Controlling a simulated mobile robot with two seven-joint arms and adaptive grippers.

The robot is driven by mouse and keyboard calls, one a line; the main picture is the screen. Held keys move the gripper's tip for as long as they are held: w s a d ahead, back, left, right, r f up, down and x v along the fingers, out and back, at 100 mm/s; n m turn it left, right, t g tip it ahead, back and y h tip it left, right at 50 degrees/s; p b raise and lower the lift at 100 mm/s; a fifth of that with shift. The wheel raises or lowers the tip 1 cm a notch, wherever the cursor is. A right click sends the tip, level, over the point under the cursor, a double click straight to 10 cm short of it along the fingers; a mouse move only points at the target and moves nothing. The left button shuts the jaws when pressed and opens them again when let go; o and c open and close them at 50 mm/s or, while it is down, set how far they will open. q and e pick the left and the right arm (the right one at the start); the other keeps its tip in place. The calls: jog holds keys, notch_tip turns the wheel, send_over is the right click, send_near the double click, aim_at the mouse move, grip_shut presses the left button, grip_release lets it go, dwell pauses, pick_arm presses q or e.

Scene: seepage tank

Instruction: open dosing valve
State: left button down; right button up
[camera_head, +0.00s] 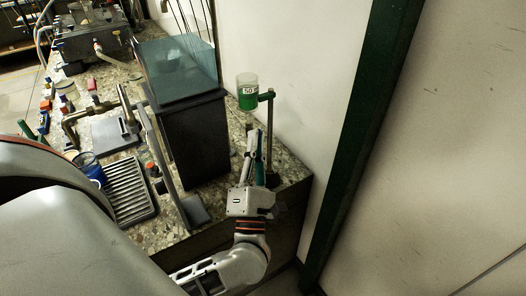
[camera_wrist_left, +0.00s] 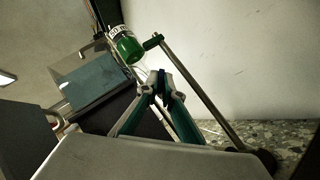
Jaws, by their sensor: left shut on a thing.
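A small bottle of green liquid (camera_head: 247,95) with a white label is held by a clamp on an upright metal stand (camera_head: 269,140) at the right end of the bench. It also shows in the left wrist view (camera_wrist_left: 126,47). My left gripper (camera_head: 254,136) reaches up beside the stand, just below the bottle. In the left wrist view its fingers (camera_wrist_left: 158,82) come close together under the bottle, shut on the dosing valve. The valve is small and mostly hidden by the fingertips. My right gripper is not in view.
A glass tank (camera_head: 178,68) on a dark block (camera_head: 190,140) stands left of the gripper. A ribbed grey tray (camera_head: 130,190), a blue cup (camera_head: 90,170) and pipe fittings lie further left. A wall and green post (camera_head: 360,110) bound the right.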

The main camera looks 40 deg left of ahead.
pick_arm(q)
jog(key=n+g+y+b, duration=0.3)
jog(key=n+y, duration=0.1)
jog(key=n, duration=0.2)
jog(key=n+g+y+b, duration=0.3)
jog(key=n+y, duration=0.1)
jog(key=n, duration=0.2)
jog(key=n+g+y+b, duration=0.3)
jog(key=n+g+y, duration=0.1)
jog(key=n, duration=0.2)
jog(key=shift+w+d+f, duration=0.2)
jog(key=shift+w+f, duration=0.1)
jog(key=shift+w, duration=0.1)
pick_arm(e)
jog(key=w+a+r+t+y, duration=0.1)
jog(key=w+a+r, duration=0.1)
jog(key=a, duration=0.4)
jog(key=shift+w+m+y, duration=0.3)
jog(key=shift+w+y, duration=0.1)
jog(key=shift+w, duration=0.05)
pick_arm(q)
jog(key=shift+r+n, duration=0.1)
jog(key=shift+n, duration=0.2)
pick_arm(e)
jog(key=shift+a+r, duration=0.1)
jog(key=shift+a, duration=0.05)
pick_arm(q)
jog(key=c, duration=2.2)
grip_release()
